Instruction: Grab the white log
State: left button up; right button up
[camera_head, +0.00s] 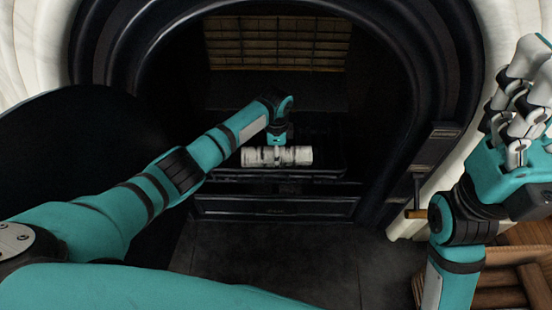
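The white log (301,156) lies crosswise in the fireplace, on or just above the dark grate. It is pale with grey marks. My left arm reaches in from the left, and my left gripper (277,155) points down at the middle of the log. Its pale fingers are against the log and blend with it, so I cannot tell whether they are shut on it. My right gripper (520,95) is raised at the right edge, far from the log, with its fingers pointing up, apart and empty.
The dark arched fireplace surround (433,85) encloses the log, with a brick back wall (277,42) behind. A dark tool with a wooden end (416,213) stands at the right. Brown logs (500,285) are stacked at lower right. The dark hearth floor (280,255) in front is clear.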

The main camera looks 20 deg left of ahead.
pick_arm(q)
jog(key=c, duration=1.4)
jog(key=shift+r, duration=0.1)
